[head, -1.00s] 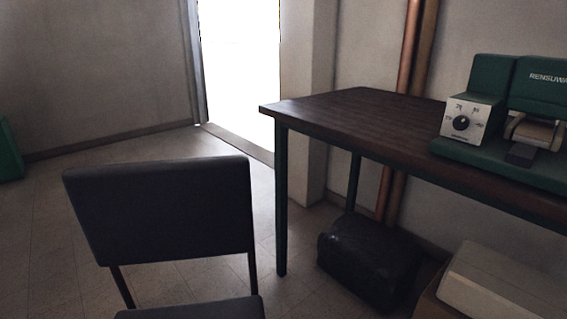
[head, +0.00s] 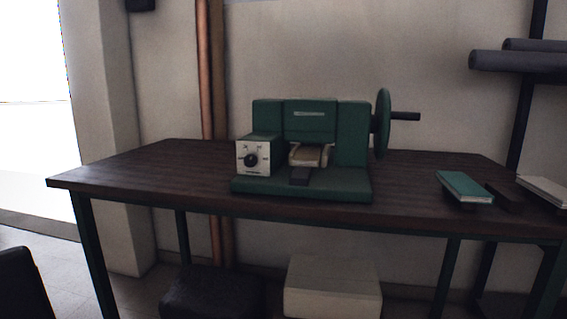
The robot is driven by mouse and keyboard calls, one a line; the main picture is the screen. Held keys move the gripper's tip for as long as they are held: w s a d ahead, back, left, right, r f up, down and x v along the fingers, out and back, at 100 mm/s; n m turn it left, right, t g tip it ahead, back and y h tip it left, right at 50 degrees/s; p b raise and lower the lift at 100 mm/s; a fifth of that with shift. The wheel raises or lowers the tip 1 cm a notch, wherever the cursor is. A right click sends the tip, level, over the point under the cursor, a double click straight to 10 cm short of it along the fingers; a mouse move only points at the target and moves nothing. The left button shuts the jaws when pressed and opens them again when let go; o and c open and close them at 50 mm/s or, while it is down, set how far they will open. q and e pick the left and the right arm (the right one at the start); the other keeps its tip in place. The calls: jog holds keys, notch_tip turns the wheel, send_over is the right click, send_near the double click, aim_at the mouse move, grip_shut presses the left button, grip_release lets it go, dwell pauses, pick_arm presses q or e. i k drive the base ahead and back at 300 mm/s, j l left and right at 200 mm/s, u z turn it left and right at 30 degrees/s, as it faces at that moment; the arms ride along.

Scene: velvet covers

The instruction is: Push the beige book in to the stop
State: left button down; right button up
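A green machine (head: 355,150) stands on the dark wooden table (head: 140,175), near its middle. Neither of my grippers is in view.
A teal book (head: 464,187) and a pale book (head: 544,188) lie at the table's right end with dark supports. Grey rolls (head: 515,61) jut out above. A dark bundle (head: 210,292) and a pale box (head: 333,288) are underneath. A dark chair (head: 22,285) is at lower left.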

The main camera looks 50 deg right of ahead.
aim_at(306, 156)
jog(key=k+z, duration=0.1)
jog(key=z, duration=0.25)
jog(key=k+z, duration=0.15)
jog(key=z, duration=0.2)
jog(key=k+z, duration=0.1)
jog(key=z, duration=0.8)
jog(key=i+l+u, duration=0.15)
jog(key=l, duration=0.25)
jog(key=i+l+u, duration=0.2)
jog(key=l, duration=0.2)
jog(key=i+l+u, duration=0.15)
jog(key=l, duration=0.3)
jog(key=i+l+u, duration=0.15)
jog(key=l, duration=0.3)
